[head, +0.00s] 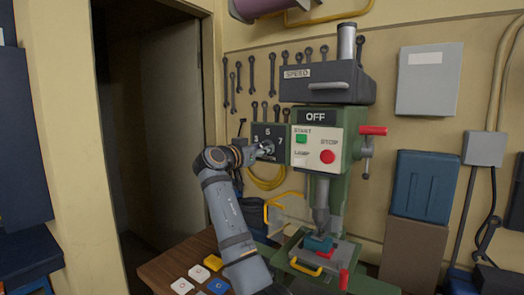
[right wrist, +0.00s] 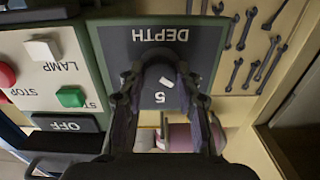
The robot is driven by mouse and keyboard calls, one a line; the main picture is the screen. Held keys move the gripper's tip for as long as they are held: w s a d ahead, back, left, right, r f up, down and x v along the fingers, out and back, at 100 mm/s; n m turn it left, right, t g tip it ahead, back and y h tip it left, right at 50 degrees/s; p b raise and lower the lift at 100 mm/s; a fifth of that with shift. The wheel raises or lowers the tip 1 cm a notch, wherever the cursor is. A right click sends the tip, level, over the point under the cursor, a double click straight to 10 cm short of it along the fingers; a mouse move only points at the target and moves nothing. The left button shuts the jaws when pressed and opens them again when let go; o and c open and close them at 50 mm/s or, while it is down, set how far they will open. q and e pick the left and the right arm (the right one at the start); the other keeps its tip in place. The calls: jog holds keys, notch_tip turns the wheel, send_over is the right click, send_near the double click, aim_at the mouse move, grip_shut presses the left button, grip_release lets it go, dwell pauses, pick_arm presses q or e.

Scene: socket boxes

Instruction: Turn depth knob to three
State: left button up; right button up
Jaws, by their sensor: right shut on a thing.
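The depth knob (right wrist: 158,72) sits on a dark panel (head: 259,129) on the left side of the green drill press. In the head view the panel shows 3, 5 and 7. My right gripper (head: 264,150) is at the panel, shut on the knob. In the right wrist view, which is upside down, my right gripper's fingers (right wrist: 160,95) lie either side of the dark round knob. Its white mark (right wrist: 168,83) is near the 5, slightly to the right of it in that view. The 3 and 7 are hidden there by the fingers. My left gripper is not in view.
The white control face (head: 316,148) with a green START button (head: 302,138) and red STOP button (head: 327,156) is right beside the panel. A red-handled lever (head: 372,131) sticks out on the right. Wrenches (head: 251,74) hang on the wall behind.

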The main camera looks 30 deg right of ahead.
jog(key=shift+n, duration=0.5)
jog(key=shift+f, duration=0.1)
jog(key=o, duration=1.2)
jog(key=shift+c, duration=0.2)
jog(key=shift+a, duration=0.15)
jog(key=v, duration=1.1)
jog(key=shift+s+a, duration=0.2)
jog(key=shift+a, duration=0.15)
